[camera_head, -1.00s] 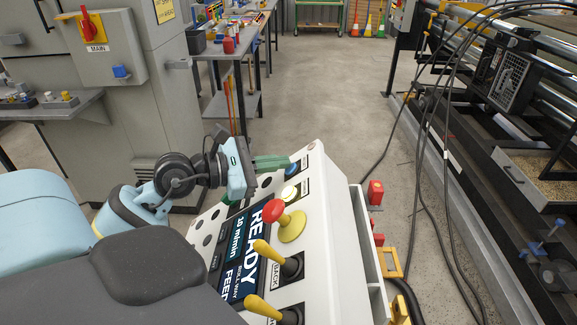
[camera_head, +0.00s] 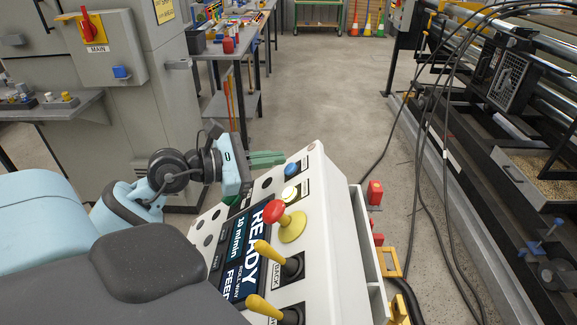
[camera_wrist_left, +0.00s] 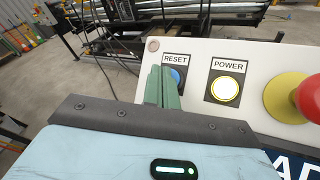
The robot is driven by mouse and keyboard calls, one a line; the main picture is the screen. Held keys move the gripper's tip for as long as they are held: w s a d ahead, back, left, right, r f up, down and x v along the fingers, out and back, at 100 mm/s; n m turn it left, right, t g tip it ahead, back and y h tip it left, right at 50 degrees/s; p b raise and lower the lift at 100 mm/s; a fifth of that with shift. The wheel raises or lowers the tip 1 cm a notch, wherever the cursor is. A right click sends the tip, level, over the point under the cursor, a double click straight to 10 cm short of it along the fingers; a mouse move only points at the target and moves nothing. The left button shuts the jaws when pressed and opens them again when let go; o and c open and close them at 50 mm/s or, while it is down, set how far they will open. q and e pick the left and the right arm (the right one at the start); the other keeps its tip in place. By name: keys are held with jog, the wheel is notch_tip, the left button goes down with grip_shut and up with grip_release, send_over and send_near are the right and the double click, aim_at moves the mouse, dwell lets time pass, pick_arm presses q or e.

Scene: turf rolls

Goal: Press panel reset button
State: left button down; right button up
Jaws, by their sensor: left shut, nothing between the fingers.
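The white control panel (camera_head: 325,215) stands tilted in front of me. The blue reset button (camera_head: 293,169) is near its far end. In the left wrist view the reset button (camera_wrist_left: 176,76) sits under the RESET label, partly hidden by the green fingers. My left gripper (camera_head: 284,158) is shut and empty, its fingertips beside the reset button and just to its left in the head view. In the left wrist view the fingertips (camera_wrist_left: 162,72) overlap the button's left side. I cannot tell whether they touch the panel. The right gripper is not in view.
A lit POWER button (camera_wrist_left: 225,89) is next to the reset button. A red mushroom button (camera_head: 275,211) on a yellow base and yellow levers (camera_head: 268,252) stick up nearer me. A grey cabinet (camera_head: 150,100) stands left; cables (camera_head: 420,170) lie right.

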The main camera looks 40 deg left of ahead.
pick_arm(q)
jog(key=shift+s+a+r+p, duration=0.25)
jog(key=shift+s+a+r, duration=0.15)
jog(key=shift+r, duration=0.25)
jog(key=shift+s+a+r+p, duration=0.3)
jog(key=shift+a+r, duration=0.15)
jog(key=shift+r, duration=0.2)
jog(key=shift+s+a+r+p, duration=0.2)
jog(key=shift+s+a+r, duration=0.2)
jog(key=shift+r, duration=0.25)
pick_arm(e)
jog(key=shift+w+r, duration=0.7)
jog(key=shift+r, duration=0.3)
pick_arm(q)
jog(key=shift+w, duration=0.1)
